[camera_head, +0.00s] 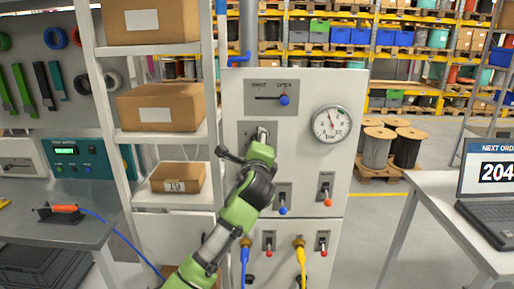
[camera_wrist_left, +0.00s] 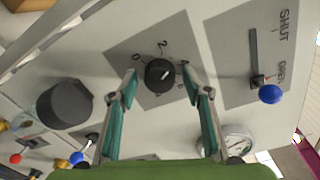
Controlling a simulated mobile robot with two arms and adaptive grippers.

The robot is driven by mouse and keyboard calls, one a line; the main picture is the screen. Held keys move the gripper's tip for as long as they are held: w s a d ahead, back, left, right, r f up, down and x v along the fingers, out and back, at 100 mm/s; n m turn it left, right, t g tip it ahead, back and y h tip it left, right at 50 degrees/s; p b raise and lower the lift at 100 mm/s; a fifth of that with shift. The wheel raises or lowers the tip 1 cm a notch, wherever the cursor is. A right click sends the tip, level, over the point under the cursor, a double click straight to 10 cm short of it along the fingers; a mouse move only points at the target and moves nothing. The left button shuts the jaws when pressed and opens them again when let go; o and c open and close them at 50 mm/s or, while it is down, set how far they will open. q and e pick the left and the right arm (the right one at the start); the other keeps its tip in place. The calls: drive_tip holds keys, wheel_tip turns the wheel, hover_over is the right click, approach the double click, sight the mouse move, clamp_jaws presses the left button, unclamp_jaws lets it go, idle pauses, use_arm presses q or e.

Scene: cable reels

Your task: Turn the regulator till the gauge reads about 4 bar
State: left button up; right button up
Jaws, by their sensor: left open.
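A small black round knob (camera_wrist_left: 160,75) with a white pointer sits on a dark grey plate (camera_wrist_left: 125,50) marked with numbers, including 0 and 2. My left gripper (camera_wrist_left: 158,72) is open, with one teal finger on each side of this knob; I cannot tell whether they touch it. A larger black cylindrical knob (camera_wrist_left: 65,103) stands to its left in the wrist view. I cannot tell which knob is the regulator. The round gauge (camera_head: 332,124), marked bar, is on the panel's upper right; its red needle points up and slightly left, and the exact reading is unclear. My right gripper is not visible.
A SHUT/OPEN lever with a blue ball (camera_head: 284,100) is above the gripper, at the OPEN end. A shelf with boxes (camera_head: 168,106) stands left, a laptop table right.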

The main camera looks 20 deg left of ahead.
use_arm(q)
drive_tip(key=v, duration=1.2)
